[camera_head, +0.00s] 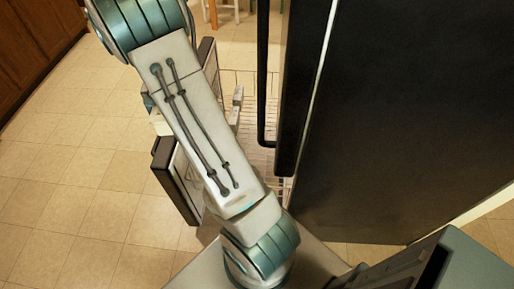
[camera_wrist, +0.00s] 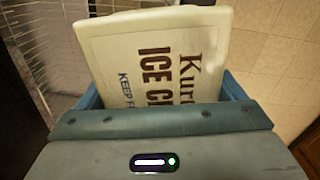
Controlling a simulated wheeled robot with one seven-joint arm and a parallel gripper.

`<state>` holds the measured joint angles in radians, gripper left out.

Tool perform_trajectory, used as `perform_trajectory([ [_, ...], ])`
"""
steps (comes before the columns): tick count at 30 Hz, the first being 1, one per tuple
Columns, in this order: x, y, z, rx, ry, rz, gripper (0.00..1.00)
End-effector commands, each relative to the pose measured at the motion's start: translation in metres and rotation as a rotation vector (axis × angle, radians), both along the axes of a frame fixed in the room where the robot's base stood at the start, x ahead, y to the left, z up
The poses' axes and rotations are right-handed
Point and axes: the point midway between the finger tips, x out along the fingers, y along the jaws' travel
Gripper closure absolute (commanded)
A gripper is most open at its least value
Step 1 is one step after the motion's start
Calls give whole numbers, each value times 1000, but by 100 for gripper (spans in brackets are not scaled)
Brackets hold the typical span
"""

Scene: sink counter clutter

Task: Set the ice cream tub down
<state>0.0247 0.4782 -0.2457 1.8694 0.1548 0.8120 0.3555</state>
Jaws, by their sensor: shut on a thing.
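The ice cream tub (camera_wrist: 150,52) is cream-white with dark lettering, partly readable as "ICE CR". It fills the upper middle of the wrist view, between the blue fingers of my gripper (camera_wrist: 163,90). My gripper is shut on the tub. The tub's lower part is hidden behind the gripper body, and I cannot see what is under it. In the head view my arm covers most of the area around the gripper, so I cannot make out the tub clearly there.
A tall black fridge (camera_head: 400,110) fills the right of the head view. Wire racks (camera_head: 260,90) show beside my arm and also at the left of the wrist view (camera_wrist: 45,40). The tiled floor (camera_head: 80,170) is clear at left. Brown cabinets (camera_head: 30,45) stand at upper left.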

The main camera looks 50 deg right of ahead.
Motion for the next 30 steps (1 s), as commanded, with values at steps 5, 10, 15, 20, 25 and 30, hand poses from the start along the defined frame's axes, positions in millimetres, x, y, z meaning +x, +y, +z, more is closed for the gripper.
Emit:
perform_trajectory([
  [5, -16, -34, -71, -1, 1, -139, 50],
  [10, -33, -64, -124, -1, 1, -271, 50],
  [15, -52, -94, -177, -2, 1, -403, 50],
  [20, -73, -122, -225, -2, 0, -530, 50],
  [25, -97, -149, -275, -2, 1, -666, 50],
  [30, -124, -175, -322, -2, 1, -799, 50],
])
